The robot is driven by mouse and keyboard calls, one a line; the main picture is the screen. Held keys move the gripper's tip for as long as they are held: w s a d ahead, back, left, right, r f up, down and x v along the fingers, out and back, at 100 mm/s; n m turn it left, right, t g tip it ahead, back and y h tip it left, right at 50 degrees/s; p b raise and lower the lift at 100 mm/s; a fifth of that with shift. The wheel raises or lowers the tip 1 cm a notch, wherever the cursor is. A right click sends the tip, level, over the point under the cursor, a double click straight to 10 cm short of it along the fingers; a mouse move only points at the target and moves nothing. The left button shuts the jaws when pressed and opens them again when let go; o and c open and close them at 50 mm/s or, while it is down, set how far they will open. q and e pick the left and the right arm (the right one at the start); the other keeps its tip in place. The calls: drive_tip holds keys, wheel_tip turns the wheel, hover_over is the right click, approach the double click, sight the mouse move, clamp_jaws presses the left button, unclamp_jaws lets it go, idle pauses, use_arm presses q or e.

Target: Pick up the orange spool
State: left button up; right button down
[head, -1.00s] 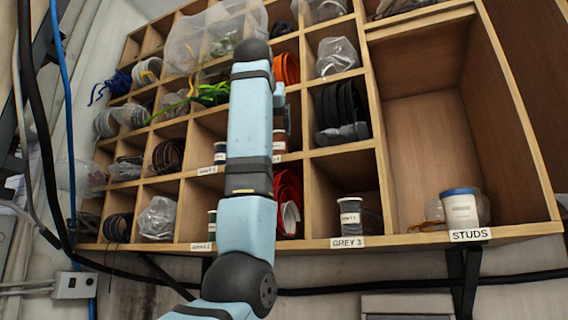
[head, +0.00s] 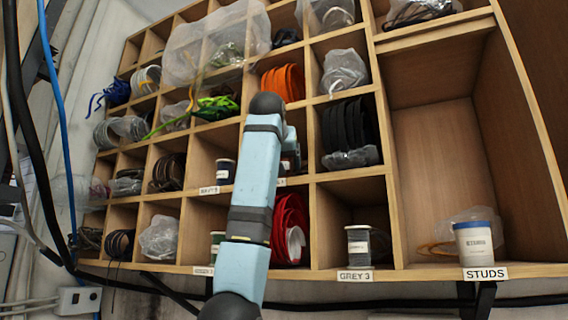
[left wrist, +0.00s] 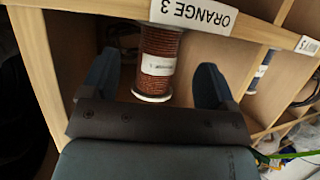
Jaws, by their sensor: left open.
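The orange spool (left wrist: 158,62), wound with rust-orange cord and bearing a white label, shows in the left wrist view. It stands in a wooden compartment behind the tag ORANGE 3 (left wrist: 193,13), which appears upside down. My left gripper (left wrist: 157,72) is open, with one dark blue finger on each side of the spool. I see gaps between fingers and spool; how deep the fingertips reach is unclear. In the head view my left arm (head: 256,180) hides most of that compartment. My right gripper is in neither view.
Wooden dividers and the shelf edge (head: 330,274) closely frame the compartments. Nearby are red coils (head: 290,222), a grey spool (head: 358,243), black coils (head: 345,122) and orange coils (head: 283,82). The large STUDS bay holds a blue-lidded tub (head: 474,245); its upper part is empty.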

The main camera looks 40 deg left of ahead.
use_arm(q)
drive_tip(key=shift+w+a+r, duration=0.15)
drive_tip(key=shift+w+a, duration=0.1)
drive_tip(key=shift+w, duration=0.1)
drive_tip(key=p+x, duration=0.2)
drive_tip(key=x, duration=0.2)
drive_tip(key=shift+w+a+r, duration=0.15)
drive_tip(key=shift+w, duration=0.05)
drive_tip(key=shift+w+a, duration=0.1)
drive_tip(key=c, duration=1)
drive_tip(key=shift+c, duration=0.2)
